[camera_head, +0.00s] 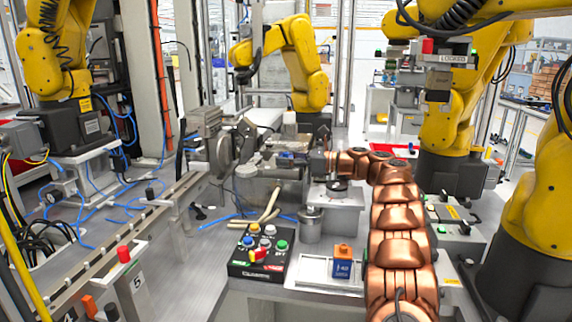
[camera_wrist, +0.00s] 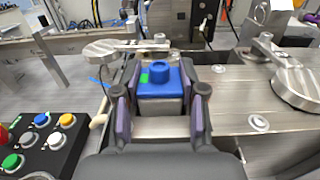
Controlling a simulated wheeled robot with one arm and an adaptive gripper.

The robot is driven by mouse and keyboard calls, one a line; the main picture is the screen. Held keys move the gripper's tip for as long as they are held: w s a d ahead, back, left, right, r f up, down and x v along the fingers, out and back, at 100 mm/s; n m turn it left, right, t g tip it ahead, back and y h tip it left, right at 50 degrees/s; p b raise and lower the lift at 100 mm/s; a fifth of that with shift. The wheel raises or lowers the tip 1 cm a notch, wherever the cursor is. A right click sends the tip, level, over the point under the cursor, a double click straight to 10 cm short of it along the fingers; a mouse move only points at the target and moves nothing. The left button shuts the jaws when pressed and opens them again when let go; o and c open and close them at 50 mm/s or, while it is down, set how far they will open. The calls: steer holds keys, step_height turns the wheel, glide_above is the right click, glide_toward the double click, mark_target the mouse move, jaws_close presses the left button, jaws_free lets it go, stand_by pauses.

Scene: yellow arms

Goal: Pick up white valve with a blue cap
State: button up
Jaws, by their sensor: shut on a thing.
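The white valve with a blue cap (camera_wrist: 160,78) is between the two dark, purple-padded fingers of my gripper (camera_wrist: 160,103) in the wrist view. The blue cap faces up, with a small green patch on its left, and the pale body shows below it. My gripper is shut on the valve, with a finger on each side. In the head view my copper arm reaches forward to the metal machine bench. My gripper (camera_head: 308,160) is small there, and the valve cannot be made out clearly.
A button box (camera_head: 262,252) with several coloured buttons stands at the bench front, also in the wrist view (camera_wrist: 42,143). A blue block with an orange top (camera_head: 342,264) stands on a white tray (camera_head: 310,276). Metal fixtures (camera_wrist: 300,85) lie to the right. Yellow robot arms (camera_head: 300,60) surround the bench.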

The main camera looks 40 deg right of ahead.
steer(key=shift+r, duration=0.1)
step_height(320, 180, up, 7)
steer(key=shift+r+p, duration=0.15)
steer(key=shift+p, duration=0.8)
steer(key=p+v, duration=0.6)
steer(key=v, duration=1.2)
